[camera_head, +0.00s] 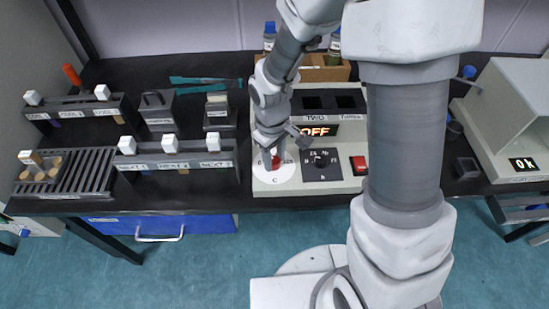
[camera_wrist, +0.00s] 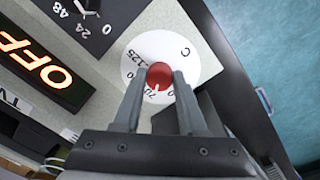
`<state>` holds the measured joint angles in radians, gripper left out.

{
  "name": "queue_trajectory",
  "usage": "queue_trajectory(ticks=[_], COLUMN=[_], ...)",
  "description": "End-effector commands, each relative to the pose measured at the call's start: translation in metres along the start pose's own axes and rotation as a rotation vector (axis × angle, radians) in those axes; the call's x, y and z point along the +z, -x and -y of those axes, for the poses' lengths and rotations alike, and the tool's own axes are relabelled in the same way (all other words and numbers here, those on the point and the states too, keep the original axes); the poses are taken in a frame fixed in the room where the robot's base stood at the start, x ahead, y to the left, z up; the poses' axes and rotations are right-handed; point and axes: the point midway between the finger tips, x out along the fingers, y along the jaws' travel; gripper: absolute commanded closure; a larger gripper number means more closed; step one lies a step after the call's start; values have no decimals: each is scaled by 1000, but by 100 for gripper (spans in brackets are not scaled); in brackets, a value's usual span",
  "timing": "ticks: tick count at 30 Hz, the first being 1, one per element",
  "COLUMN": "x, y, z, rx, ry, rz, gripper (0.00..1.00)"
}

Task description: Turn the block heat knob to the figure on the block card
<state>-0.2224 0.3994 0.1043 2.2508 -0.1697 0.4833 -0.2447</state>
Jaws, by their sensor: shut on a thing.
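The red knob (camera_wrist: 160,74) sits on a round white dial (camera_wrist: 186,50) marked C, with 125 and 70 legible near its rim. A pale mark on the knob's edge points toward the 70 side in the wrist view. My gripper (camera_wrist: 159,78) is shut on the red knob, one finger on each side. In the head view my gripper (camera_head: 275,156) is over the dial (camera_head: 268,180), and the knob (camera_head: 276,161) is partly covered by it. I cannot make out a card that is clearly the block card.
A lit OFF display (camera_head: 319,131) stands behind a black dial knob (camera_head: 320,159) on the same panel. A red switch (camera_head: 358,164) is to its right. Labelled racks (camera_head: 178,158) with white-topped items stand left.

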Motion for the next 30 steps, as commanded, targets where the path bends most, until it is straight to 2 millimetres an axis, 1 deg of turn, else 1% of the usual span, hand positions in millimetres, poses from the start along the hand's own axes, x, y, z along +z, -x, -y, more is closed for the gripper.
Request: queue_trajectory(ticks=[9,22,23,24,27,30], x=[-1,-1,-1,-1,-1,0], y=[0,1,1,1,0,0], z=[0,0,0,0,0,0], rx=[1,1,1,1,1,1], ry=[-80,-87,-87,-87,-86,-86], rz=[2,2,2,2,3,3], gripper=[100,100,54,47,29,29])
